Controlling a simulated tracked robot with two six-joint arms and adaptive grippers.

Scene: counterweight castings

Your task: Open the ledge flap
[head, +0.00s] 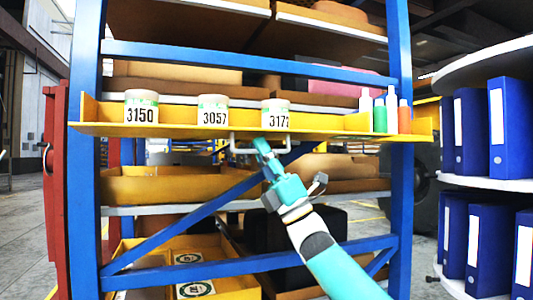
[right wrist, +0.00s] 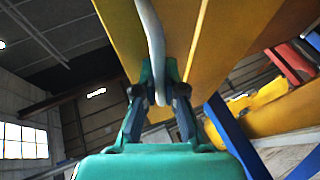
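The ledge flap (head: 330,130) is a yellow shelf edge across the blue rack, lying level in the head view. A pale bar handle (head: 233,145) hangs under it. My right gripper (head: 262,147) reaches up to the handle from the lower right. In the right wrist view, the handle (right wrist: 152,35) runs between the fingertips of my right gripper (right wrist: 160,75), which are drawn in close on both sides of it. The yellow underside (right wrist: 185,40) is just beyond. My left gripper is not in view.
Labelled tubs 3150 (head: 141,108), 3057 (head: 212,111) and 3172 (head: 275,113) stand on the ledge. Several bottles (head: 380,115) stand at its right end. A blue diagonal brace (head: 185,215) crosses below. Blue binders (head: 510,125) fill a round shelf at right.

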